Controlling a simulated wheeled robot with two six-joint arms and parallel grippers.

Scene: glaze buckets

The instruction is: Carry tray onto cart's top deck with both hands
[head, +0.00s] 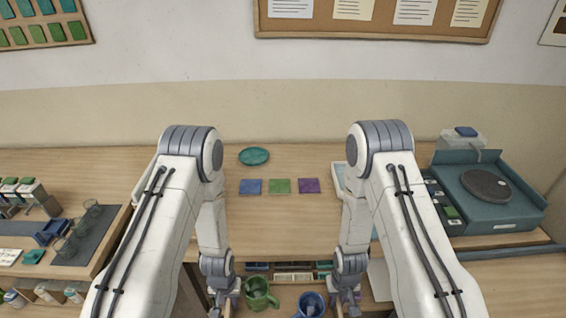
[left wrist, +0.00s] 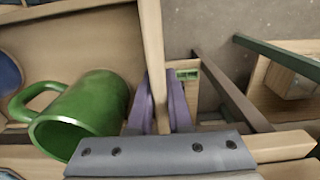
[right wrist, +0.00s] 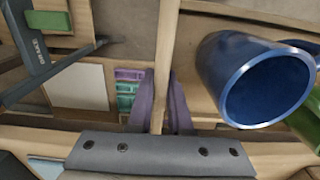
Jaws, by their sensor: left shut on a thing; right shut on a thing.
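The wooden tray (head: 285,292) is low at the bottom of the head view, between my arms. It carries a green mug (head: 260,293) and a blue mug (head: 311,305). My left gripper (left wrist: 161,105) is shut on the tray's side wall (left wrist: 152,45), with the green mug (left wrist: 85,112) lying to its left in the left wrist view. My right gripper (right wrist: 161,105) is shut on the opposite wall (right wrist: 168,40), with the blue mug (right wrist: 255,78) to its right in the right wrist view. I cannot clearly make out the cart.
A wooden table (head: 280,225) spans ahead, with a teal plate (head: 254,156) and blue, green and purple tiles (head: 280,186). A teal wheel unit (head: 490,195) stands right; glass jars (head: 78,230) stand left. A dark green rail (left wrist: 280,55) and a dark lettered frame (right wrist: 45,62) are near the grippers.

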